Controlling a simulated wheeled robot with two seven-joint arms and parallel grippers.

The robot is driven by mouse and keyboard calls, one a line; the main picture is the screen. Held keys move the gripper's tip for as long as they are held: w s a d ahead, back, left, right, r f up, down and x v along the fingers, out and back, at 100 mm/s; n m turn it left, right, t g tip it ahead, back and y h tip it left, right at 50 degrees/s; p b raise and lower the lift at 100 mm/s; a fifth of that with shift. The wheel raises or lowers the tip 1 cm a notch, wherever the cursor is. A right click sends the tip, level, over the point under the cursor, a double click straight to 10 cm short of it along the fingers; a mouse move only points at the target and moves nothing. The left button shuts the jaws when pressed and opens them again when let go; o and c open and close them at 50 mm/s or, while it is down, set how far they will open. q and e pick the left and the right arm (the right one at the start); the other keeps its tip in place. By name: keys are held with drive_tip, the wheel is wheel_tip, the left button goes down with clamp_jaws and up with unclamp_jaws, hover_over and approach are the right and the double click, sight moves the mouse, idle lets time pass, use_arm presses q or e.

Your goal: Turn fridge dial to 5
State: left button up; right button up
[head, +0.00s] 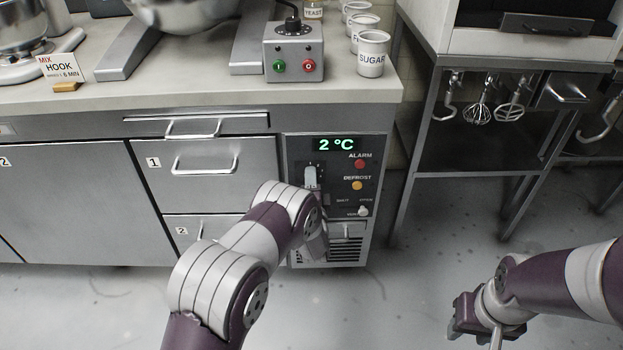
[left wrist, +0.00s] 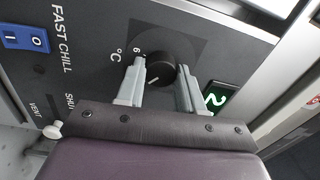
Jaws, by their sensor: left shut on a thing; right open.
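The fridge dial (left wrist: 158,74) is a round black knob with a white pointer mark, on a dark panel in the left wrist view. A numeral and a °C mark show beside it; most of its scale is hidden. My left gripper (left wrist: 160,86) is shut on the dial, one finger on each side. In the head view my left gripper (head: 311,172) is at the control panel (head: 336,200), and my arm hides the dial. The green display (head: 336,144) reads 2 °C. My right gripper (head: 472,322) is open and empty, low over the floor at the right.
The panel also has a red alarm button (head: 360,164), a yellow defrost button (head: 357,185), a vent toggle (head: 362,211) and a blue fast chill switch (left wrist: 25,38). The counter (head: 200,97) overhangs above, with a switch box (head: 293,55) and mugs (head: 373,53).

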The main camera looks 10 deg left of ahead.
use_arm(q)
drive_tip(key=m+p, duration=0.1)
drive_tip(key=m, duration=0.4)
drive_tip(key=shift+f+m, duration=0.1)
drive_tip(key=shift+m, duration=0.3)
idle(0.4)
drive_tip(key=o, duration=1)
drive_tip(key=shift+o, duration=0.2)
drive_tip(key=p+v, duration=0.3)
drive_tip(key=v, duration=0.9)
drive_tip(key=shift+s, duration=0.45)
